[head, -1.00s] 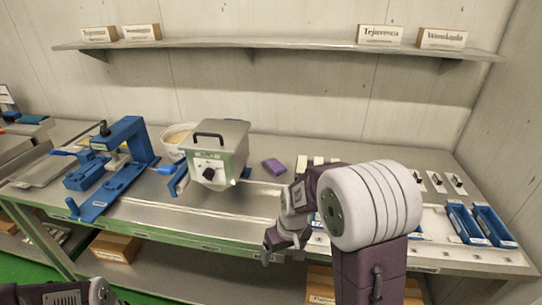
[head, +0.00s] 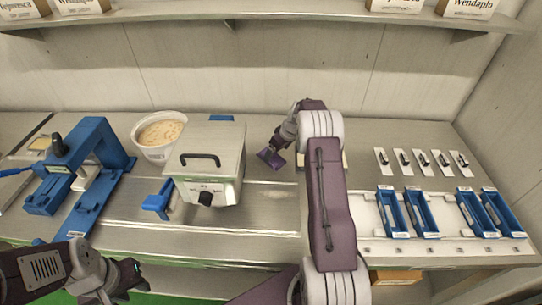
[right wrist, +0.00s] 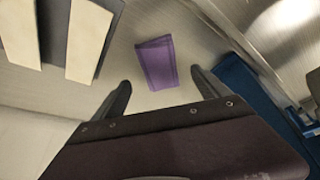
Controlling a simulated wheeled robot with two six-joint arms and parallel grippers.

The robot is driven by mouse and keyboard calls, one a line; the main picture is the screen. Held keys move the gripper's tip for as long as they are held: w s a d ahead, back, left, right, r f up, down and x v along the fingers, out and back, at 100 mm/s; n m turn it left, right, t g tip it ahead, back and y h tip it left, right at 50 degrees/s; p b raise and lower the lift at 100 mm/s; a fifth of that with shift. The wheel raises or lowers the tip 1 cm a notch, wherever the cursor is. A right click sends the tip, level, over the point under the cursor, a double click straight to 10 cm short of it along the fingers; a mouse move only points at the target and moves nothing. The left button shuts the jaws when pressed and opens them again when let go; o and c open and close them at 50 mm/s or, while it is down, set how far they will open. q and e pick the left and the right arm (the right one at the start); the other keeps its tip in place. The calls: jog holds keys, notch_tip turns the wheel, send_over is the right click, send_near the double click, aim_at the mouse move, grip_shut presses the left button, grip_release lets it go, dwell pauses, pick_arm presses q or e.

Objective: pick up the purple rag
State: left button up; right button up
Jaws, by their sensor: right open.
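The purple rag (head: 270,159) is a small folded rectangle lying flat on the steel counter, right of the metal kettle box. My right gripper (head: 281,146) is over the counter just beside it, partly hiding it in the head view. In the right wrist view the rag (right wrist: 157,63) lies ahead of and between the two spread fingers (right wrist: 163,88), with nothing held. My left gripper (head: 132,279) is at the lower left, in front of the counter, away from the rag; its finger opening is not clear.
The metal box with a black handle (head: 213,160) stands left of the rag, with a bowl of pale mixture (head: 160,134) behind it. A blue press (head: 102,143) is further left. Blue trays (head: 420,212) sit at the right. Pale strips (right wrist: 88,40) lie near the rag.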

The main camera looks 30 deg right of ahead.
aim_at(274, 158)
jog(key=p+x, duration=0.1)
jog(key=x, duration=0.3)
jog(key=shift+f+p, duration=0.2)
jog(key=shift+p, duration=0.15)
jog(key=shift+w+f, duration=0.1)
jog(key=shift+f, duration=0.2)
jog(key=shift+w+f, duration=0.2)
jog(key=c, duration=1.6)
jog(key=shift+r, duration=0.15)
jog(key=shift+r, duration=0.35)
notch_tip(274, 158, up, 3)
jog(key=shift+f+b, duration=0.2)
jog(key=shift+b, duration=0.5)
jog(key=s+d+r+b, duration=0.3)
jog(key=s+d+r, duration=0.3)
jog(key=s, duration=0.3)
jog(key=shift+s+d+r, duration=0.25)
jog(key=shift+d+r, duration=0.15)
jog(key=shift+r, duration=0.35)
